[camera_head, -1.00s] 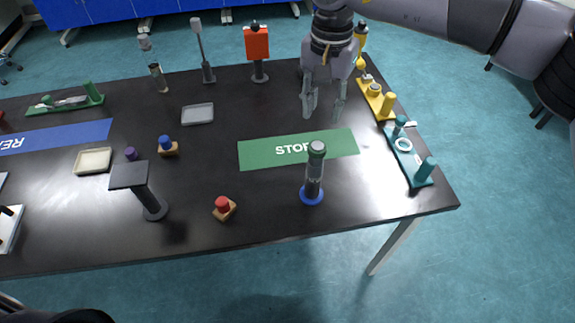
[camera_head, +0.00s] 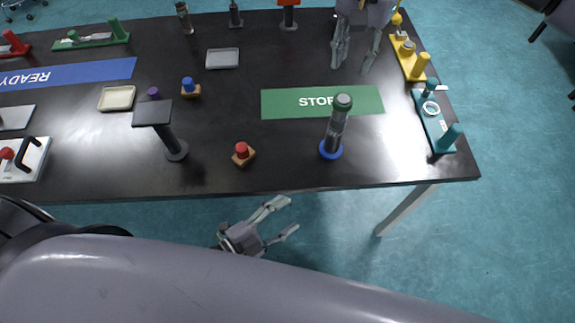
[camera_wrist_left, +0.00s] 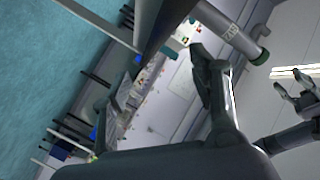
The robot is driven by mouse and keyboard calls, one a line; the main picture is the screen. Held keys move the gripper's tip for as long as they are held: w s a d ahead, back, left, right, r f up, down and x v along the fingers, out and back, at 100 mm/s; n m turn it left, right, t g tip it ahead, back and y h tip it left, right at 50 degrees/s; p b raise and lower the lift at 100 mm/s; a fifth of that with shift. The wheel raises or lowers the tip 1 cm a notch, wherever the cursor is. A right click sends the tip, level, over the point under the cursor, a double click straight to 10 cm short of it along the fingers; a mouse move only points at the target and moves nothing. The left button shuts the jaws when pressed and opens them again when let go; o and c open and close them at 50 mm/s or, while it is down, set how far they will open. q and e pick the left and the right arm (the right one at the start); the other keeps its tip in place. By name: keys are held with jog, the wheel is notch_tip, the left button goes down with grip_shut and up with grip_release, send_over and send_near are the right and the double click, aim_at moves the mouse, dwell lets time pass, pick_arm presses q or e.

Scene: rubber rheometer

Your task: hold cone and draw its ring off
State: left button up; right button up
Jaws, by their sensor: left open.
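I cannot tell for sure which thing is the cone; the likeliest is an upright dark post (camera_head: 336,126) with a grey-green cap, near the table's front edge. A blue ring (camera_head: 331,149) lies around its foot. Its capped, labelled end also shows in the left wrist view (camera_wrist_left: 235,32). My left gripper (camera_head: 290,214) is open and empty, in front of the table edge, lower left of the post and apart from it. My right gripper (camera_head: 355,63) is open and empty above the far side of the table, behind the green STOP mat (camera_head: 283,103).
A teal board (camera_head: 437,130) with a white ring (camera_head: 430,108) and a yellow board (camera_head: 408,57) lie at the right edge. A red-topped block (camera_head: 242,154) and a flat-topped stand (camera_head: 153,113) are left of the post. The table between is mostly clear.

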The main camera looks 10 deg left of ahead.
aim_at(333, 127)
pick_arm(q)
jog(key=w+r+n+t+y, duration=0.25)
jog(key=w+r+n, duration=0.45)
jog(key=r+n, duration=0.45)
jog(key=shift+m+h, duration=0.35)
jog(key=shift+h, duration=0.2)
jog(key=x, duration=1.1)
jog(key=a+x, duration=0.1)
jog(key=x, duration=0.5)
jog(key=shift+w+d+r, duration=0.1)
jog(key=shift+w+r, duration=0.2)
jog(key=shift+w, duration=0.1)
